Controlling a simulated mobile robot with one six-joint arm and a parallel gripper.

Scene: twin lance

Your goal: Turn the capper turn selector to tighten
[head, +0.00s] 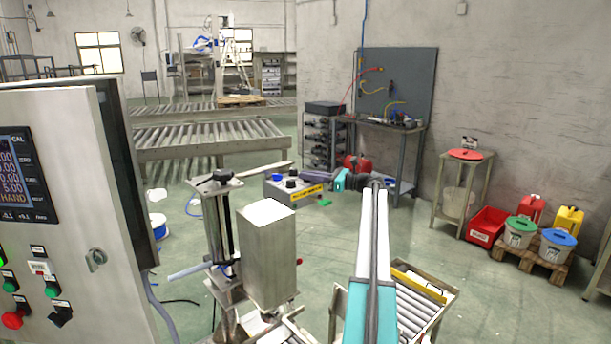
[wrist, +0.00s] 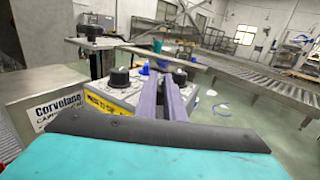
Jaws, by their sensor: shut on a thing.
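The capper's grey control box (head: 273,190) shows in the head view left of my gripper, with several black knobs and a yellow label on its front edge. In the wrist view the box (wrist: 132,97) lies straight ahead. My gripper (head: 302,177) reaches in from the right, its fingers level with the box top. In the wrist view my gripper (wrist: 170,82) is shut on a black knob (wrist: 180,75) at the box's right side. Another black knob (wrist: 120,76) stands free to the left. The knob markings are too small to read, and the fingers partly hide the held knob.
A steel capper housing (head: 266,250) stands just in front of the control box; its lettered side (wrist: 55,108) shows in the wrist view. A control cabinet (head: 60,220) fills the left. A roller conveyor (head: 415,310) lies low right. A long flat bar (head: 262,170) passes behind the box.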

